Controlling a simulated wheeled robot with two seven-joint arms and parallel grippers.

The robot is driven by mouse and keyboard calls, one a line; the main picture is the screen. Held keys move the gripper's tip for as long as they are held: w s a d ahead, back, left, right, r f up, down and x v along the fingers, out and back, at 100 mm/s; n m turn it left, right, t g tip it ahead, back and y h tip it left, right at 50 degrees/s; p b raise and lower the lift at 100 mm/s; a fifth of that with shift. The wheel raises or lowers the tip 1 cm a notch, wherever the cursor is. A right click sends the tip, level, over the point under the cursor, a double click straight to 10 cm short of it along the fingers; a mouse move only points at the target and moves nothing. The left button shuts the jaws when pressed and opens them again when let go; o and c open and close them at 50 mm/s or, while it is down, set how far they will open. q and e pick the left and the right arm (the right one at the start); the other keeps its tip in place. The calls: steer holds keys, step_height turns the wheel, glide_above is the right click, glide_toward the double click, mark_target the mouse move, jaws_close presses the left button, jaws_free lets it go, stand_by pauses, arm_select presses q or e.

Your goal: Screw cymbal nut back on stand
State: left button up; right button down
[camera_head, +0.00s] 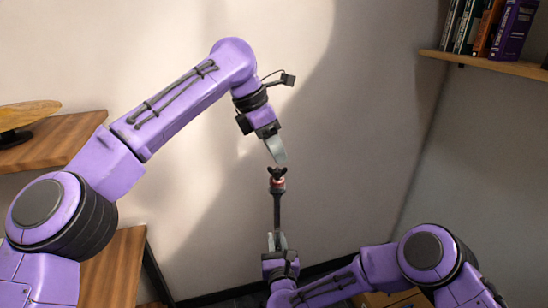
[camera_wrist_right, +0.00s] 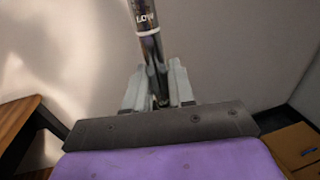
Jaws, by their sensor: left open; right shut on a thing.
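The cymbal stand (camera_head: 277,213) is a dark upright rod in the middle of the head view, with a red and light-coloured section near its top. The black winged cymbal nut (camera_head: 277,173) sits at the top of the rod; how far it is threaded cannot be told. My left gripper (camera_head: 278,158) points down just above the nut, open and apparently empty. My right gripper (camera_head: 277,241) is shut on the rod lower down. In the right wrist view the rod (camera_wrist_right: 149,45) rises between the fingers of the right gripper (camera_wrist_right: 158,88); the nut is out of that view.
A wall shelf (camera_head: 490,65) with books (camera_head: 512,28) is at the upper right. A cardboard box (camera_wrist_right: 298,147) lies low at the right.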

arm_select(q)
steer(key=o, duration=0.6)
steer(key=shift+c, duration=0.2)
steer(key=v, duration=0.7)
steer(key=shift+r, duration=0.3)
steer(key=shift+a, duration=0.15)
arm_select(e)
steer(key=c, duration=0.9)
jaws_free()
steer(key=shift+s, duration=0.1)
